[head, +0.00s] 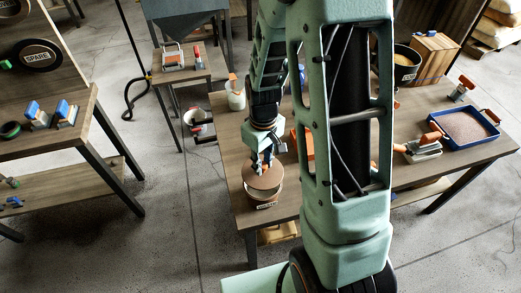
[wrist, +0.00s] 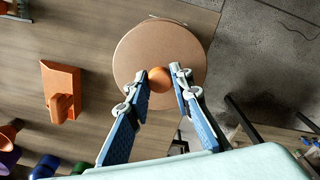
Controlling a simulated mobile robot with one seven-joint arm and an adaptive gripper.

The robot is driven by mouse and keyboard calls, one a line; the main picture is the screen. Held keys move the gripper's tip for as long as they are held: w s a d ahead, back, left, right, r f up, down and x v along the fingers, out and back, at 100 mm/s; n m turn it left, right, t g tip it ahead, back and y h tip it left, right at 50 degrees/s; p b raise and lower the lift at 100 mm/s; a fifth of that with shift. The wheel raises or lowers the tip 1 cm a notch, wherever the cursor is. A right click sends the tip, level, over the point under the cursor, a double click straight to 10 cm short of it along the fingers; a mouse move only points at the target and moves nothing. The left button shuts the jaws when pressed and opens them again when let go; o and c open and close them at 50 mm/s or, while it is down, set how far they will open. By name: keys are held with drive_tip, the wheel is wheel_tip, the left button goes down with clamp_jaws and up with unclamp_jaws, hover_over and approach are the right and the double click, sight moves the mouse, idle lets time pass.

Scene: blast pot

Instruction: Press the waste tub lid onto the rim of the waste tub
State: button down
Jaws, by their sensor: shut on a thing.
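The waste tub lid (head: 264,178) is a flat brown disc at the near left corner of the workbench. In the wrist view the lid (wrist: 135,60) fills the upper middle, with a round orange knob (wrist: 160,79) on top. My gripper (head: 263,165) is above the lid, its blue fingers (wrist: 162,71) shut on the knob from both sides. The pale waste tub (head: 271,196), with a dark label at its foot, stands upright directly under the lid. A thin part of its edge shows past the lid in the wrist view. Whether the lid touches the rim all round cannot be told.
An orange block-like tool (wrist: 62,90) lies left of the lid in the wrist view. A blue tray (head: 465,128) of grit and a sander-like tool (head: 422,147) are on the bench's right. The bench edge and grey floor are close beside the tub.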

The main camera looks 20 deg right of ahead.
drive_tip(key=shift+f, duration=0.2)
idle(0.3)
drive_tip(key=shift+f+b, duration=1.95)
drive_tip(key=shift+s+f+b, duration=0.1)
drive_tip(key=shift+f+b, duration=0.75)
drive_tip(key=c, duration=1.6)
unclamp_jaws()
drive_tip(key=shift+r, duration=0.1)
